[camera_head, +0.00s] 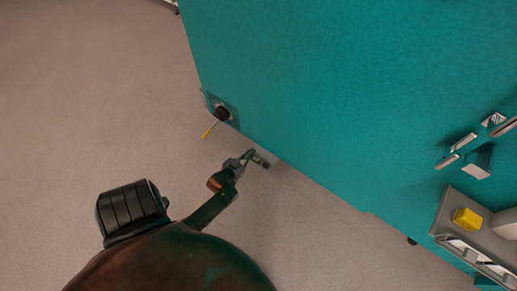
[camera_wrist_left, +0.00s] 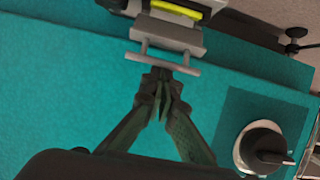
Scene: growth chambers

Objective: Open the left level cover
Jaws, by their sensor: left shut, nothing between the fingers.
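The wrist view shows a grey block with a thin handle bar (camera_wrist_left: 163,63) on the teal face, beside a bright yellow strip (camera_wrist_left: 181,8). This looks like the level cover, but I cannot be sure. My left gripper (camera_wrist_left: 166,83) is shut and empty, its fingertips just short of the bar. I cannot tell whether they touch it. In the head view, the left gripper (camera_head: 258,159) is low beside the cabinet's edge, and the block is not clearly visible there. My right gripper is not in view.
A black knob (camera_wrist_left: 262,148) sits on a darker plate; it also shows in the head view (camera_head: 222,113). The teal cabinet (camera_head: 330,90) fills the right. At far right are metal handles (camera_head: 462,142) and a yellow button (camera_head: 467,218). The floor (camera_head: 90,100) on the left is clear.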

